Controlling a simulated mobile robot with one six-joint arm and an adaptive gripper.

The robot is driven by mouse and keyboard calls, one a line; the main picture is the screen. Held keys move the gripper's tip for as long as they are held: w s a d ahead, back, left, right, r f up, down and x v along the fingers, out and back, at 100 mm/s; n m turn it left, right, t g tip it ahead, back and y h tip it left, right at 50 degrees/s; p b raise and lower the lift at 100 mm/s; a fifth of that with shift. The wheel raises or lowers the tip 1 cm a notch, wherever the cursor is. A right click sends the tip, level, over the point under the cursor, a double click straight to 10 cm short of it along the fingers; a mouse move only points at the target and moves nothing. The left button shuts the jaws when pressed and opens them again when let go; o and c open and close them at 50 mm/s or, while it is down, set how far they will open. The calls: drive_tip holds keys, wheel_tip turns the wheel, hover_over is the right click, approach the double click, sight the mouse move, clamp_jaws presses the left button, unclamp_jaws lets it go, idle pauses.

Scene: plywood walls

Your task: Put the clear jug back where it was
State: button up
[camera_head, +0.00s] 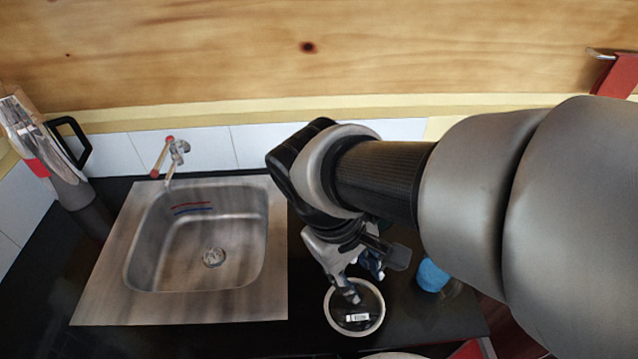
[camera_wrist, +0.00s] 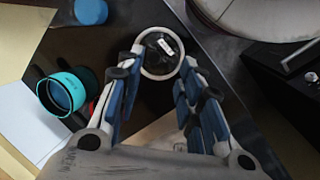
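A round vessel with a pale rim (camera_head: 330,318) stands on the dark counter right of the sink. A small white label shows inside its dark middle. It may be the clear jug, but I cannot tell for sure. In the wrist view its rim (camera_wrist: 145,66) lies between and just beyond my fingertips. My gripper (camera_head: 352,290) points down over it. In the wrist view the blue-padded fingers (camera_wrist: 163,72) are spread apart. I cannot tell whether they touch the rim. A grey vessel with a black handle and a red patch (camera_head: 45,160) stands at the far left.
A steel sink (camera_head: 105,290) with a tap (camera_head: 172,160) is left of my gripper. A blue object (camera_head: 432,275) stands close to the right. The wrist view shows a teal cup (camera_wrist: 50,97) and a blue round object (camera_wrist: 91,11). The plywood wall rises behind.

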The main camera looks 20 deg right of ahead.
drive_tip(key=shift+s+a+r+m+t+y, duration=0.35)
drive_tip(key=shift+r+m+t+y, duration=0.25)
drive_tip(key=shift+r+t, duration=0.3)
drive_tip(key=shift+s+a+r+m+t+y, duration=0.3)
drive_tip(key=shift+r+m+t+y, duration=0.15)
drive_tip(key=shift+r+m+t, duration=0.4)
drive_tip(key=shift+s+a+r+m+t+y, duration=0.35)
drive_tip(key=shift+r+m+t+y, duration=0.2)
drive_tip(key=shift+r+t, duration=0.35)
